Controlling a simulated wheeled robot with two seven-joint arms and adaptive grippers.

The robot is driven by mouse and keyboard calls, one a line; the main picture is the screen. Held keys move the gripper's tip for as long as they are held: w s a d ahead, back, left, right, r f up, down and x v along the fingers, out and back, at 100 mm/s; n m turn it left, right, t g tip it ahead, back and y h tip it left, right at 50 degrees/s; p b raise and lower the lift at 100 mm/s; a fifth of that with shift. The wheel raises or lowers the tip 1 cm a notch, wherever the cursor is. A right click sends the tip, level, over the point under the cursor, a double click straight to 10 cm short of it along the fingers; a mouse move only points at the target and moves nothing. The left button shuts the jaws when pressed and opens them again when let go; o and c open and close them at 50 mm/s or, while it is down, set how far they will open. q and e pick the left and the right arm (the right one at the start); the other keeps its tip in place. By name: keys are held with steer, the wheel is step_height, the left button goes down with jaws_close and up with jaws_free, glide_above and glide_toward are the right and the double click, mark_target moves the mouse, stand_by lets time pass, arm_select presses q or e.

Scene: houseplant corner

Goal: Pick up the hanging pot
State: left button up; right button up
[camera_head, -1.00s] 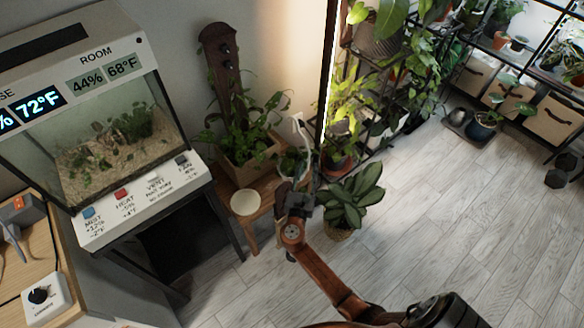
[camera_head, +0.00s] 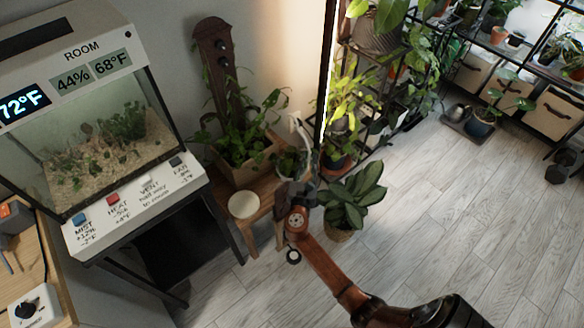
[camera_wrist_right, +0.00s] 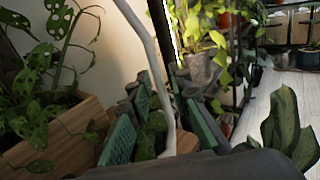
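The hanging pot (camera_head: 290,161) is small, with a leafy plant and a white hanger (camera_head: 296,124). It is at the right end of the wooden bench (camera_head: 262,189). My right gripper (camera_head: 303,182) is right at it and partly hides it. In the right wrist view, the white hanger (camera_wrist_right: 146,45) runs down between the two green-padded fingers of my right gripper (camera_wrist_right: 164,125). The fingers stand apart on either side of it; I cannot tell whether they touch it. The pot's body is mostly hidden there. My left gripper is not in view.
A wooden planter (camera_head: 246,166) with a trellis stands on the bench beside a cream round dish (camera_head: 243,204). A leafy floor plant (camera_head: 350,197) stands just right of my right gripper. A plant shelf (camera_head: 378,90) rises behind.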

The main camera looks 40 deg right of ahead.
jaws_close()
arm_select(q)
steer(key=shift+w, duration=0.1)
arm_select(e)
steer(key=shift+r, duration=0.2)
stand_by(0.5)
